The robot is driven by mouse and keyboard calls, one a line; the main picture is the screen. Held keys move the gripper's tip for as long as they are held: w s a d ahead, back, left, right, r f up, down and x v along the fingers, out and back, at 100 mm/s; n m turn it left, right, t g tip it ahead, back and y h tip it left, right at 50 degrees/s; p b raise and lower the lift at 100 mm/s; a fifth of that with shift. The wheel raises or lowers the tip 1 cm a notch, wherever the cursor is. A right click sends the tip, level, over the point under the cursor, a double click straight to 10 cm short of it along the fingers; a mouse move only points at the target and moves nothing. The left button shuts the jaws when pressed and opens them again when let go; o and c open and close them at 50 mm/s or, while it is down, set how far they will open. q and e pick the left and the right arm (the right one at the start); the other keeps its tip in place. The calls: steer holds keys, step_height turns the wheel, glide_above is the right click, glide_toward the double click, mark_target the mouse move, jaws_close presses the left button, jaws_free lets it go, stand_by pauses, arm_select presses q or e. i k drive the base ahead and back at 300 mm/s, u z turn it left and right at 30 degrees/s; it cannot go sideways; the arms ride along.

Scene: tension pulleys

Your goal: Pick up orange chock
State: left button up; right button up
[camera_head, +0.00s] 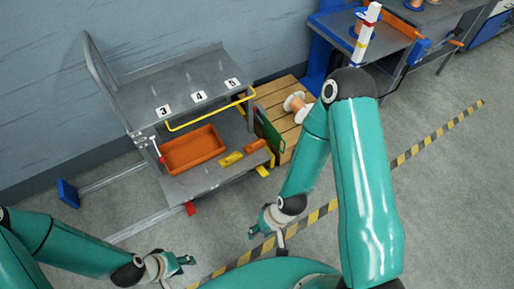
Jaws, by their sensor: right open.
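An orange chock (255,146) lies on the lower shelf of the grey cart, at the shelf's right end. A yellow block (231,159) lies just left of it, and a smaller yellow piece (262,171) is at the shelf's front edge below it. My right gripper (268,238) is open and empty, in front of the cart and well apart from the chock. My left gripper (182,270) is at the bottom left, its fingers apart with nothing between them, far from the chock.
The grey cart (165,88) has an upper shelf with number labels and a yellow rail (205,112). An orange tray (193,150) sits on the lower shelf. A wooden pallet (278,108) with a spool (297,105) stands to the right. The floor in front is clear.

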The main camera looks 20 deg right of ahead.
mark_target(252, 147)
steer(key=z, duration=0.05)
steer(key=i, duration=0.9)
steer(key=u, duration=0.1)
